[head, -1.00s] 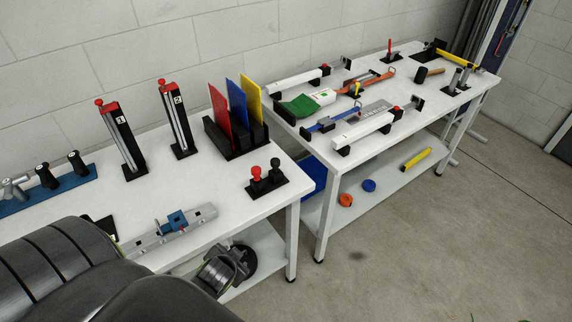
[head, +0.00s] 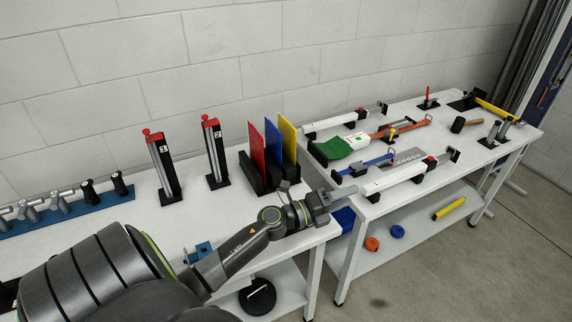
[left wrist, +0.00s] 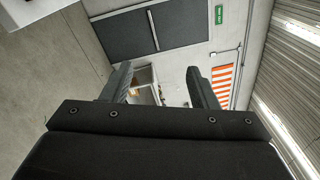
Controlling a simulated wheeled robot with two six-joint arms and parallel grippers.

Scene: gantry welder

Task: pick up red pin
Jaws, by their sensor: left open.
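The small black base with a red-knobbed and a black-knobbed pin, seen on the near bench earlier, is hidden now behind my left arm and gripper. My left gripper (head: 338,195) is over the right end of the near bench, in front of the colored panels. In the left wrist view its two fingers (left wrist: 160,72) are apart with nothing between them, facing the far room. An upright red rod (head: 428,92) stands in a black base at the back of the far table. My right gripper is not in view.
A black rack (head: 257,180) holds red, blue and yellow panels. Two red-topped stands, numbered 1 (head: 163,165) and 2 (head: 215,150), are left of it. The far table holds a green piece (head: 335,147), white bars and a hammer (head: 465,122). Bare floor lies at right.

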